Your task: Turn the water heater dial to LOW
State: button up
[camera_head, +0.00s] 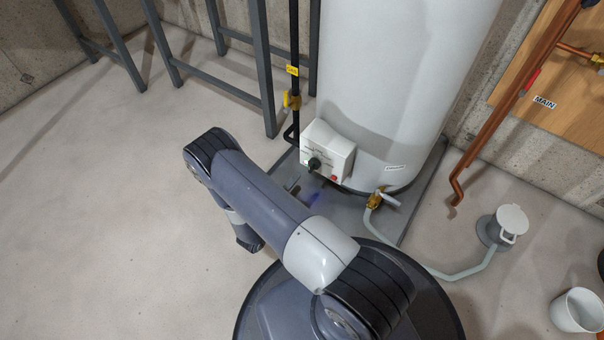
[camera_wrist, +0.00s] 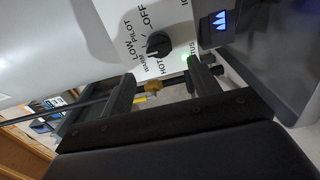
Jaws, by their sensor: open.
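The white control box (camera_head: 340,152) sits low on the front of the water heater (camera_head: 395,80). Its black round dial (camera_head: 314,163) also shows in the wrist view (camera_wrist: 158,43). Printed labels OFF, PILOT, LOW, WARM and HOT ring the dial there, tilted in the picture. A pale mark shows on the knob's lower left side; I cannot tell exactly which label it points to. My gripper (camera_wrist: 163,86) is open and empty in the wrist view. The dial appears beyond the fingertips, not between them. In the head view my arm mostly hides the gripper.
A blue-lit window (camera_wrist: 219,20) and a green status light (camera_wrist: 185,57) are near the dial. A brass drain valve (camera_head: 376,200) with a hose stands right of the box. A black pipe with a yellow valve (camera_head: 292,101) rises at left. Floor at left is clear.

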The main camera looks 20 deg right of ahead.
aim_at(309, 168)
jog(key=shift+v, duration=1.05)
jog(key=b+x, duration=0.3)
jog(key=x, duration=0.8)
jog(key=shift+a, duration=0.1)
